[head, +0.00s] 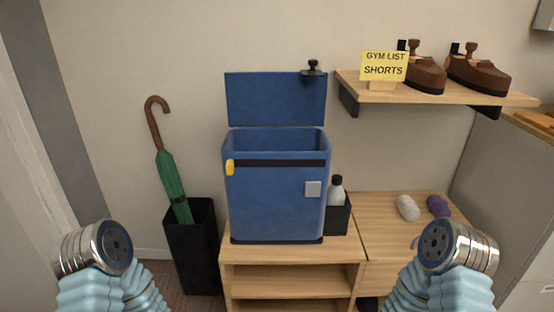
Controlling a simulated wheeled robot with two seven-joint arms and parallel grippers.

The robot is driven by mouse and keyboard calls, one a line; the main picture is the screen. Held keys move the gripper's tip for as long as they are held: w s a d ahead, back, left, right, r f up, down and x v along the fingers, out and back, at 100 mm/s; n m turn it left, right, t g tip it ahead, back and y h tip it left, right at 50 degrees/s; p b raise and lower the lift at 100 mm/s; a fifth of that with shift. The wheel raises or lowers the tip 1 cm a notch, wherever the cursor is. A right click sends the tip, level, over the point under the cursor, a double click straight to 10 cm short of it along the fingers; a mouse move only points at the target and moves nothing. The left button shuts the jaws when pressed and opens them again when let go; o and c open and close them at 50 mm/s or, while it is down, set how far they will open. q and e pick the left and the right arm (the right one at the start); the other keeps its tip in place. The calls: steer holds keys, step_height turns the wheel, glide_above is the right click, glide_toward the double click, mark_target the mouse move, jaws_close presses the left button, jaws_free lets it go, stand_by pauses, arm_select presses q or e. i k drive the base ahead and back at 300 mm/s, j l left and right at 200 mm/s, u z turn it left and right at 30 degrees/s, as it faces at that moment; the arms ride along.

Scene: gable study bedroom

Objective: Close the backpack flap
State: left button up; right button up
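The blue backpack (262,205) stands upright on a low wooden shelf unit. Its flap (270,100) is open and stands up behind the top opening (275,140), against the wall. The inside shows as a dark blue hollow; I cannot see any contents. A black band runs across the front below the rim, with a yellow tab (230,167) at its left end. Parts of my two arms show at the bottom left and bottom right, but neither gripper's fingers are in view. Nothing of mine touches the backpack.
A black hook-like piece (312,69) is at the flap's top right. A bottle (336,190) in a black holder (339,217) stands right of the backpack. A green umbrella (172,180) leans in a black bin (190,250) at left. A wall shelf (430,94) holds shoes and a yellow sign.

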mark_target(254, 99)
steer(key=i+l+u, duration=0.2)
steer(key=l+u, duration=0.2)
steer(key=i+l+u, duration=0.1)
steer(key=l+u, duration=0.25)
steer(key=i+l+u, duration=0.1)
steer(key=l+u, duration=0.3)
